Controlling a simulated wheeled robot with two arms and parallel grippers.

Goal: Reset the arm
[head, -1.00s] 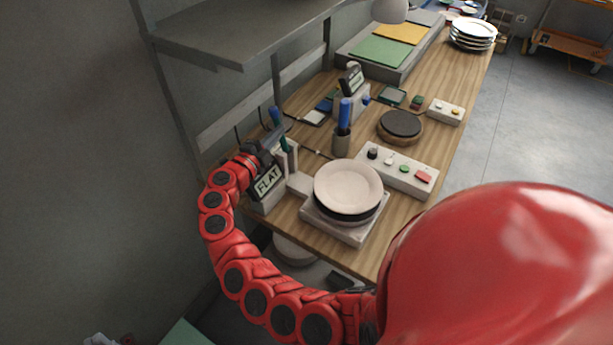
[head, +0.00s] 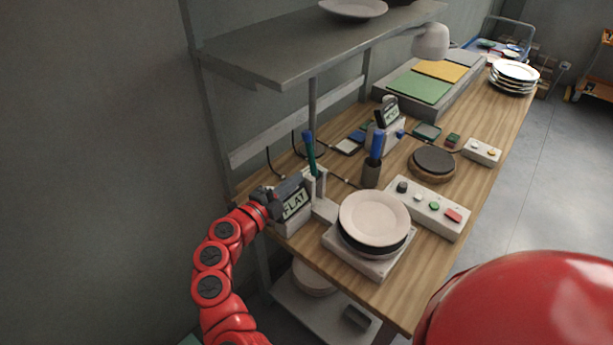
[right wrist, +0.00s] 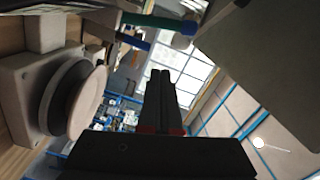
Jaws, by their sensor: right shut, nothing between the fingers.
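My right gripper (head: 296,184) is at the left side of the workbench, in front of the upper part of the display reading FLAT (head: 294,207). In the right wrist view its two fingers (right wrist: 161,80) are together, with nothing between them. A pale plate (head: 374,218) lies on a darker one on the scale-like base (head: 366,262), to the right of the gripper. The plate (right wrist: 88,102) also shows at the left of the right wrist view. My left gripper is not in view.
A grey shelf (head: 290,52) hangs above the bench's left side. Stacked plates (head: 514,78) stand at the far end.

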